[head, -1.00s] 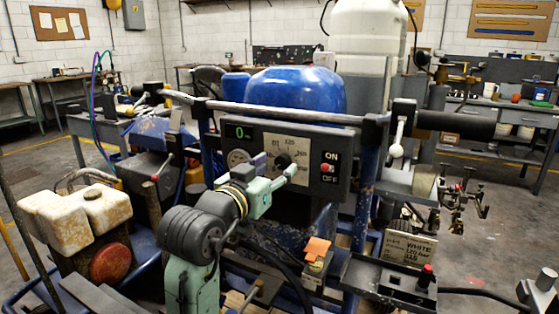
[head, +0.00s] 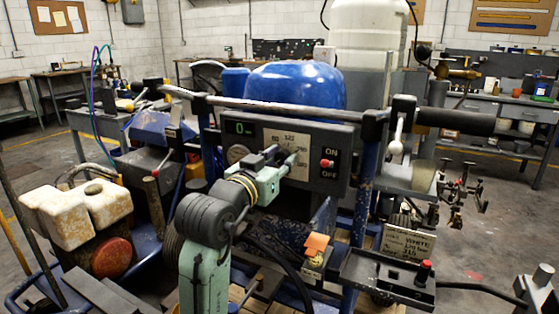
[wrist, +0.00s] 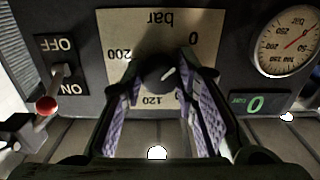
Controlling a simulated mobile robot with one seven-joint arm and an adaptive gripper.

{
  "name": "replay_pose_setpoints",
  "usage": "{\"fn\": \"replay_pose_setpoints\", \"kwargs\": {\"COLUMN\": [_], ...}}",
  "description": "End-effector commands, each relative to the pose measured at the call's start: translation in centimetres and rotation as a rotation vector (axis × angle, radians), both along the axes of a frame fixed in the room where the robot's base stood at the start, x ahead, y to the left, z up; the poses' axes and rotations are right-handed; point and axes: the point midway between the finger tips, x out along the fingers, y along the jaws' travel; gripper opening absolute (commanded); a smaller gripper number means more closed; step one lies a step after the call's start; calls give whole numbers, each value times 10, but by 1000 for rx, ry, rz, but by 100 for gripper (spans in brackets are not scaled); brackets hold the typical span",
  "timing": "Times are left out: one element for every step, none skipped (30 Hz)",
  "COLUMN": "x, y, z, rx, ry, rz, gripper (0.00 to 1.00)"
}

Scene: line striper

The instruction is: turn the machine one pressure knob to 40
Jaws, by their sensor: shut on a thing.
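The pressure knob (wrist: 158,77) is dark and round, with a pale pointer mark, on a cream dial plate (wrist: 120,28) marked in bar. The wrist view shows the panel upside down. There the mark leans right and upward, on the side of the 0; its exact reading cannot be told. The purple-padded fingers of my gripper (wrist: 163,75) stand on either side of the knob, shut on it. In the head view my gripper (head: 285,163) covers most of the knob on the control panel (head: 338,140). The green display (wrist: 254,104) shows 0.
A round gauge (wrist: 288,42) sits beside the display. The ON/OFF switch (head: 326,163) with its red tip is close to the right of the dial. A grey handlebar (head: 290,112) crosses above the panel. A tray with a red button (head: 427,269) juts out at lower right.

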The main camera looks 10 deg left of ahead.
Motion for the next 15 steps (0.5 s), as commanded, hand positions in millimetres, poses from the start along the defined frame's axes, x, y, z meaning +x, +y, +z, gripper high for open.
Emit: {"fn": "replay_pose_setpoints", "kwargs": {"x": [0, 0, 0, 0, 0, 0, 0, 0, 0, 0, 0, 0, 0, 0, 0], "y": [0, 0, 0, 0, 0, 0, 0, 0, 0, 0, 0, 0, 0, 0, 0], "z": [0, 0, 0, 0, 0, 0, 0, 0, 0, 0, 0, 0, 0, 0, 0], "rx": [0, 0, 0, 0, 0, 0, 0, 0, 0, 0, 1, 3, 6, 9, 16], "ry": [0, 0, 0, 0, 0, 0, 0, 0, 0, 0, 0, -1, -2, -4, -6], "rz": [0, 0, 0, 0, 0, 0, 0, 0, 0, 0, 0, 0, 0, 0, 0], "gripper": [16, 14, 11, 9, 7, 5, 3, 1, 0, 0, 0, 0, 0, 0, 0]}}
